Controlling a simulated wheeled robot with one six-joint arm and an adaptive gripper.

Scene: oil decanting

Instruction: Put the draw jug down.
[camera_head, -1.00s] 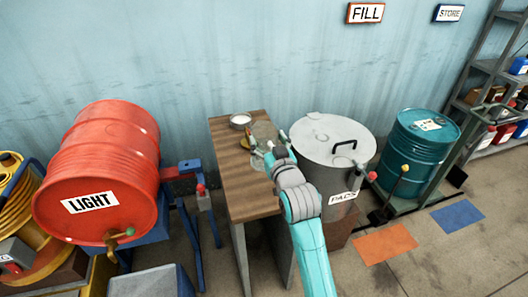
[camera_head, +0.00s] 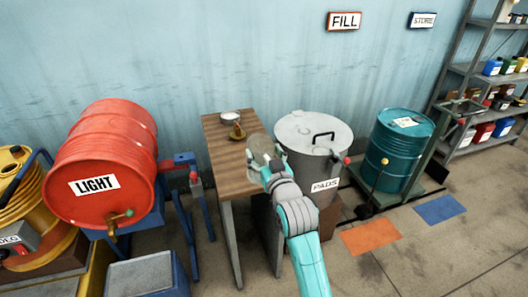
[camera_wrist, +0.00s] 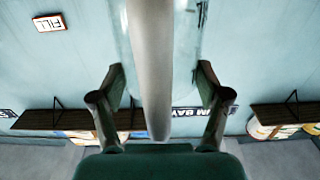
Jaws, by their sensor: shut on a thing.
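The draw jug (camera_head: 260,147) is a see-through, greyish vessel at the right edge of the wooden table (camera_head: 219,170). My gripper (camera_head: 272,169) is at its near side, partly hidden by my own wrist. In the wrist view, the jug's clear wall (camera_wrist: 187,45) and a pale upright bar, probably its handle, stand between the two fingers of my gripper (camera_wrist: 160,78), which is shut on the jug. I cannot tell whether the jug's base touches the tabletop.
A brass-coloured piece (camera_head: 237,132) and a pale bowl (camera_head: 230,116) stand on the table, left of the jug. A lidded grey PADS bin (camera_head: 318,160) stands close on the right. The red LIGHT drum (camera_head: 100,165) is left. The table's near-left top is clear.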

